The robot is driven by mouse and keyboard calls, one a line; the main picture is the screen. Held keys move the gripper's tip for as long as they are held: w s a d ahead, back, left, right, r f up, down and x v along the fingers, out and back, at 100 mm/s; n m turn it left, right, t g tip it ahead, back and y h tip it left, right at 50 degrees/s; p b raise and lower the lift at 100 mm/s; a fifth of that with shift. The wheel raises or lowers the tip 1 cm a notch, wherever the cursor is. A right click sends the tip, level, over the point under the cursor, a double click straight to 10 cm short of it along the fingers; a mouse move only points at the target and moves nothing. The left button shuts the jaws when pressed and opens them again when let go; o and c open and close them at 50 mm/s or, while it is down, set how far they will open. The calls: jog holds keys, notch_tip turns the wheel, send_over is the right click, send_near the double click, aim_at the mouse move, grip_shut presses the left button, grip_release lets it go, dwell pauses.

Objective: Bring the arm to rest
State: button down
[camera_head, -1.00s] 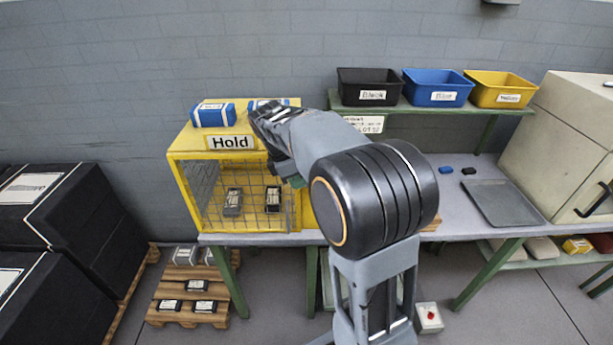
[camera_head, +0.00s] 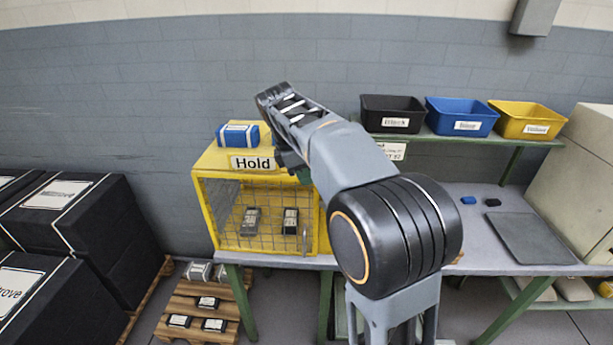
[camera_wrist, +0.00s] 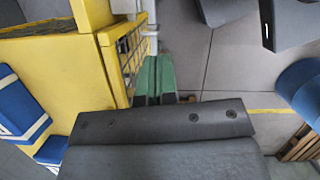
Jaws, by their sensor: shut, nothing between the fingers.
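My arm rises from the lower right of the head view and reaches up and left, in front of the yellow Hold cage (camera_head: 205,200). My gripper (camera_head: 304,177) is mostly hidden by the forearm and wrist; only a bit of its green fingers shows beside the cage's upper right front. In the wrist view its green fingers (camera_wrist: 157,78) are together with nothing between them. They appear beside the cage's mesh front (camera_wrist: 130,52), apparently clear of it.
A blue box (camera_head: 238,134) lies on top of the cage. Black, blue and yellow bins (camera_head: 525,118) stand on the shelf at right. A grey tray (camera_head: 528,238) is on the bench. Black crates (camera_head: 75,215) and a pallet (camera_head: 205,312) are at left.

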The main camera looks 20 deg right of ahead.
notch_tip(320, 180, down, 7)
jog(key=s+a+m+t+y, duration=0.2)
jog(key=m, duration=0.6)
jog(key=s+a+f+m+t+y, duration=0.1)
jog(key=s+m, duration=0.5)
jog(key=s, duration=0.8)
notch_tip(320, 180, down, 2)
jog(key=shift+s+a+f+m+t, duration=0.25)
jog(key=shift+a+t, duration=0.25)
jog(key=shift+t, duration=0.6)
jog(key=shift+a, duration=0.1)
